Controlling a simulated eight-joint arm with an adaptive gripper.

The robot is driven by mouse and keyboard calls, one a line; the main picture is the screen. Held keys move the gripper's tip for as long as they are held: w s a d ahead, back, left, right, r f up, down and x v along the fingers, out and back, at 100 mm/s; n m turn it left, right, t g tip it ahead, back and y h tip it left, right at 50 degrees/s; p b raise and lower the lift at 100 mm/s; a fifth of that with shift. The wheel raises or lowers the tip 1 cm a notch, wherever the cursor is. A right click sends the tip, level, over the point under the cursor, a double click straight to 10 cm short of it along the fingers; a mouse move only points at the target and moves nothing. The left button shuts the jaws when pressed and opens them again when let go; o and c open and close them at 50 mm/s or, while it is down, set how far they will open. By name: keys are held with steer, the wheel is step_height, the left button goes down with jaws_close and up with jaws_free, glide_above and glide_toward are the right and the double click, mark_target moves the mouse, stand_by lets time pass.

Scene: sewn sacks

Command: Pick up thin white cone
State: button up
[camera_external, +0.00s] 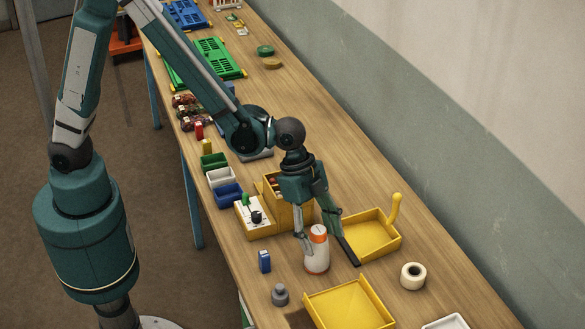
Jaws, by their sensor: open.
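A white, upright, roughly cylindrical object with an orange top band (316,257) stands on the table at the lower middle. It is the nearest match for the thin white cone, but I cannot tell for sure that it is a cone. My gripper (331,256) is open and points down at it. One finger is at the object's left side and the other reaches down to its right, with a gap on that side. I cannot tell whether the left finger touches it.
A yellow tray with a handle (384,249) lies close by on the right. Another yellow tray (350,308) is in front, beside a grey weight-like piece (280,295). A small blue block (264,261) and yellow boxes (262,231) are left. A cream roll (413,275) stands right.

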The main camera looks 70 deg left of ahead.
mark_target(324, 250)
steer(key=shift+x, duration=2.15)
steer(key=c, duration=1.1)
